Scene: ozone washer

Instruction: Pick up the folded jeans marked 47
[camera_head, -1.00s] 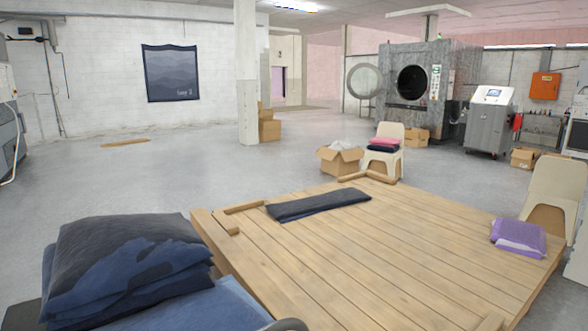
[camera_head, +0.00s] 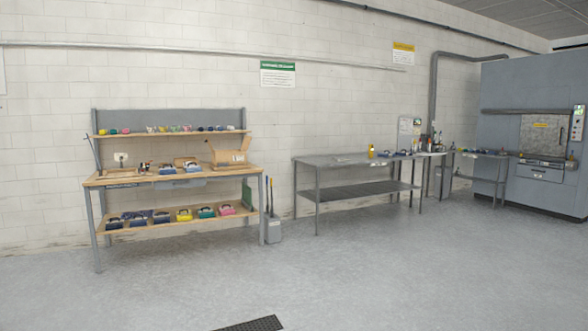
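No folded jeans show in the head view now, and no number 47 can be read anywhere. Neither of my grippers is in the picture. Whether they hold anything cannot be seen.
A wooden workbench (camera_head: 178,176) with shelves of small colored items and an open cardboard box (camera_head: 229,153) stands against the white wall. Steel tables (camera_head: 355,161) stand to its right, then a large grey machine (camera_head: 530,130). A dark floor grate (camera_head: 252,323) lies in front. The grey floor between is clear.

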